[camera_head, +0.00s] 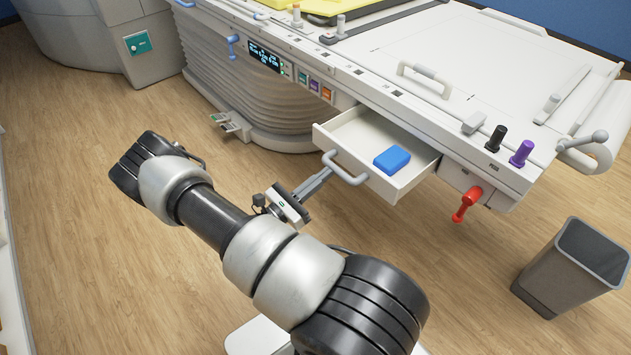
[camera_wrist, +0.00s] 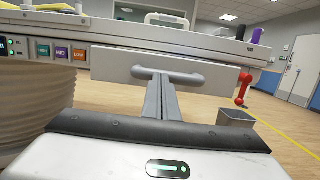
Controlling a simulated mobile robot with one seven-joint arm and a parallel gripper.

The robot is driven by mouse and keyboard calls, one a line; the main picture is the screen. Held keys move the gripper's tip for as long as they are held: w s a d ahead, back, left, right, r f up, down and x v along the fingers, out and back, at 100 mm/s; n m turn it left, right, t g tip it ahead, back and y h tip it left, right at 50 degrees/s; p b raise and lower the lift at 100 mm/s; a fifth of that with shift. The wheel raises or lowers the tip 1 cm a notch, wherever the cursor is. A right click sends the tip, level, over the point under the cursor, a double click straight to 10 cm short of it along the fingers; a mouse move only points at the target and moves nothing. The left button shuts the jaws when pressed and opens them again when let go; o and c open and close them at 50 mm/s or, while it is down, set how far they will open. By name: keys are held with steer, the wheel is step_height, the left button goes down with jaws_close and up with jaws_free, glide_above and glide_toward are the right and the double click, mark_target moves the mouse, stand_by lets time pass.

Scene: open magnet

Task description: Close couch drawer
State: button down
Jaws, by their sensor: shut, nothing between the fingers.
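The couch drawer (camera_head: 408,178) sticks out open from the side of the white couch. A blue block (camera_head: 392,160) lies inside it. Its grey bar handle (camera_head: 345,169) is on the front panel; in the wrist view the drawer front (camera_wrist: 205,67) and the handle (camera_wrist: 188,79) are straight ahead. My gripper (camera_head: 326,172) is shut and empty, its fingertips at the handle's left part. In the wrist view my fingers (camera_wrist: 162,78) lie together and reach up to the handle. I cannot tell whether they touch it.
A grey bin (camera_head: 575,268) stands on the floor at the right. A red lever (camera_head: 466,204) hangs from the couch right of the drawer. Black (camera_head: 496,138) and purple (camera_head: 522,153) knobs stand on the couch edge. The wooden floor left of my arm is clear.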

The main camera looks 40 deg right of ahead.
mark_target(366, 153)
steer(key=f+x, duration=0.1)
steer(key=x, duration=0.4)
steer(key=f+b+x, duration=0.1)
steer(key=x, duration=0.5)
steer(key=f+x, duration=0.1)
steer(key=x, duration=0.5)
steer(key=shift+d+f+b, duration=0.2)
steer(key=shift+d+b, duration=0.15)
steer(key=shift+d, duration=0.1)
steer(key=shift+w+d+r, duration=0.1)
steer(key=shift+d+r, duration=0.1)
steer(key=shift+d, duration=0.35)
steer(key=shift+a+f, duration=0.25)
steer(key=shift+a, duration=0.2)
steer(key=v, duration=1.3)
steer(key=shift+a+p, duration=0.35)
steer(key=shift+p, duration=0.05)
